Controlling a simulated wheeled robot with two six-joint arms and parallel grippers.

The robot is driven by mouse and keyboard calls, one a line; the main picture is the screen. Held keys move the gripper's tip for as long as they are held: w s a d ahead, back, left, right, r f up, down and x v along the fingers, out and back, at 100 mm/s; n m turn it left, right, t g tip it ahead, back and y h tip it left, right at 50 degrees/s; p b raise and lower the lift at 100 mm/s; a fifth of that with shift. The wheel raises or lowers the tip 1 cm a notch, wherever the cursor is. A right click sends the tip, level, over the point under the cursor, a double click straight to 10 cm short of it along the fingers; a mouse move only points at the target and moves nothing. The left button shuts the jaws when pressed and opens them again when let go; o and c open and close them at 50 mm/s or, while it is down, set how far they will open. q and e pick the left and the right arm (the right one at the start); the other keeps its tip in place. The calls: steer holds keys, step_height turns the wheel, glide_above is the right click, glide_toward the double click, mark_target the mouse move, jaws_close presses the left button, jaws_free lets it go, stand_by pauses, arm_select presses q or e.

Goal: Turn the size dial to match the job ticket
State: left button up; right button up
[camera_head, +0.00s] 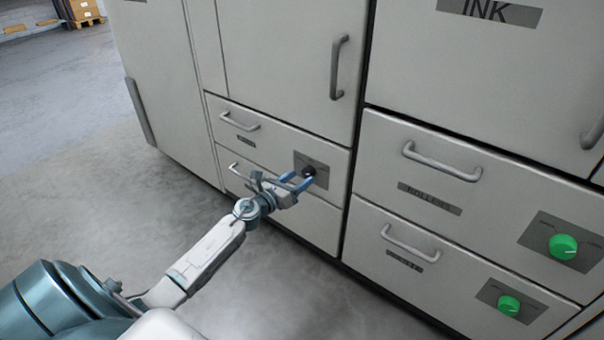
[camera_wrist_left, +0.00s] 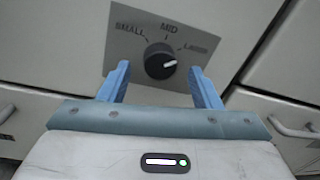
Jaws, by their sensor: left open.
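The size dial is a black round knob (camera_wrist_left: 160,61) on a grey plate (camera_wrist_left: 205,22) marked SMALL, MID and LARGE. Its white pointer mark points to the right, nearest the LARGE side. In the head view the knob (camera_head: 309,171) sits on a lower drawer front, partly behind my gripper. My left gripper (camera_head: 297,181) is open, its two blue fingers at either side of the knob in the picture, with gaps between. Whether the tips reach the knob's depth is hard to tell. I see no job ticket. My right gripper is out of view.
Pale cabinets with drawers and bar handles (camera_head: 440,163) fill the right. Two green knobs (camera_head: 563,246) (camera_head: 509,305) sit on other drawers. Open grey floor (camera_head: 80,150) lies left; a pallet with boxes (camera_head: 82,12) stands far back.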

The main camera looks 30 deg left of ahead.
arm_select(q)
steer(key=shift+w+d, duration=0.2)
steer(key=shift+w, duration=0.85)
steer(key=c, duration=1)
